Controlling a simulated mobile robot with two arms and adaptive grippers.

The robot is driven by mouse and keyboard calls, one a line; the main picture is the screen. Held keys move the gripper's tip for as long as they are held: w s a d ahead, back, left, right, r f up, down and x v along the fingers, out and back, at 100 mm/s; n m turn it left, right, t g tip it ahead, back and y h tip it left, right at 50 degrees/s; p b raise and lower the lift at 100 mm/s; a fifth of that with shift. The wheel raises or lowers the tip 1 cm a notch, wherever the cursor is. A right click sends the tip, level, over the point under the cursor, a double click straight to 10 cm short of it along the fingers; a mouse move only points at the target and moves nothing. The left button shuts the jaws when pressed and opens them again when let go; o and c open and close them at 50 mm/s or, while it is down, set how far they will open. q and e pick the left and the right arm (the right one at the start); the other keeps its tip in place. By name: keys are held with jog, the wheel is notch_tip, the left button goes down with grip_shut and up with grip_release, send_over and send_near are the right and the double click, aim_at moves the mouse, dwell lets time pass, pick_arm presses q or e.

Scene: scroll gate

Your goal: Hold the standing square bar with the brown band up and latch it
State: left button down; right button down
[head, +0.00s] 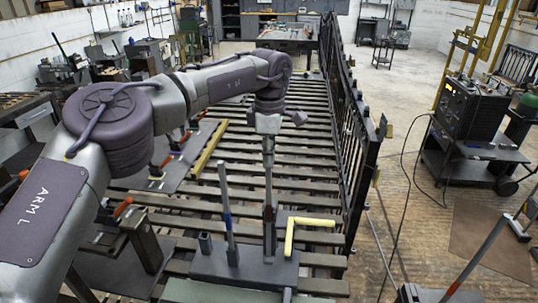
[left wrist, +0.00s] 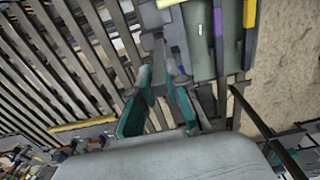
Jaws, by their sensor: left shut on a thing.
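The standing square bar with the brown band (head: 269,213) rises upright from a dark base plate (head: 235,268) in the head view. My left gripper (head: 268,148) comes down from above and is shut on its upper part. In the left wrist view the teal fingers of my left gripper (left wrist: 164,76) close around a grey bar; its band is hard to make out there. A second standing bar with a blue band (head: 229,215) is left of it, apart from my gripper. I cannot tell any latch's state. My right gripper does not show.
A yellow L-shaped piece (head: 290,235) is right of the held bar. A welding cart (head: 470,155) stands farther right on open floor.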

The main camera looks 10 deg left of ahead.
pick_arm(q)
jog(key=shift+s+r, duration=0.1)
jog(key=shift+f, duration=0.3)
dwell(1.0)
jog(key=shift+f, duration=0.55)
dwell(1.1)
jog(key=c, duration=1.1)
grip_release()
jog(key=c, duration=0.6)
